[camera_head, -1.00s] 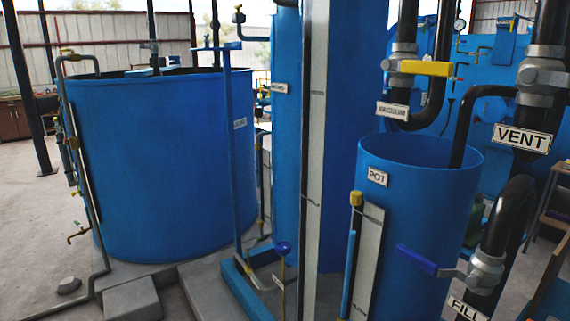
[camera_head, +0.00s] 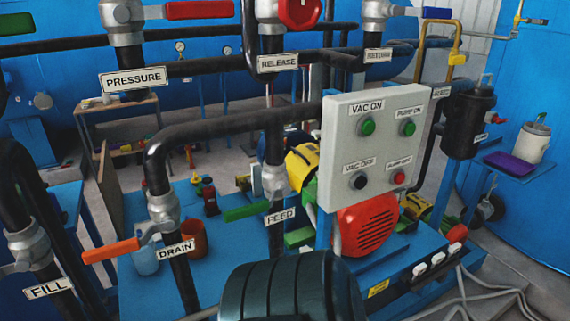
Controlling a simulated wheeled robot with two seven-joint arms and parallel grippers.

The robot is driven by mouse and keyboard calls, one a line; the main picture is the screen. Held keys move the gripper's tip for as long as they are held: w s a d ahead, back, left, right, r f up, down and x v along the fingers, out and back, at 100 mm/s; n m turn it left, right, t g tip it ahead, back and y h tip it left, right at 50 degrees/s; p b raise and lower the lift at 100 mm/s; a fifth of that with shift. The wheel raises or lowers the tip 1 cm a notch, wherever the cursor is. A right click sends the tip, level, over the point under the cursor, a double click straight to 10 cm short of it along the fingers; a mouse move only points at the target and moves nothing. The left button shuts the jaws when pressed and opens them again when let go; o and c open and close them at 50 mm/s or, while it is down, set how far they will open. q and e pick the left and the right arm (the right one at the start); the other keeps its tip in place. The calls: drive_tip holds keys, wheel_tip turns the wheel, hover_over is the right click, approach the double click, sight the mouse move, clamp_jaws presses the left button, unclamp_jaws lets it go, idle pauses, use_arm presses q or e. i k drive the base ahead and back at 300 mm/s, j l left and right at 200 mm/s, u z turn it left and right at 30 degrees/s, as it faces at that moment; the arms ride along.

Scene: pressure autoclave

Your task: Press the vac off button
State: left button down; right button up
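The vac off button (camera_head: 359,181) is a black round button at the lower left of a light grey control box (camera_head: 378,115), under a label reading VAC OFF (camera_head: 359,166). The green vac on button (camera_head: 367,127) is above it. A green pump on button (camera_head: 408,128) is at the upper right of the box and a red pump off button (camera_head: 399,178) at the lower right. The vac off button is unobstructed in the head view. Neither of my grippers is in view.
Black pipes with valves stand left of the box, including an orange drain handle (camera_head: 110,250) and a green feed handle (camera_head: 246,212). A red motor (camera_head: 367,224) sits below the box. A dark ribbed cylinder (camera_head: 290,290) fills the bottom centre. A black canister (camera_head: 468,122) is at right.

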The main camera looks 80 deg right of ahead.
sight(360, 183)
drive_tip(key=z, duration=3.15)
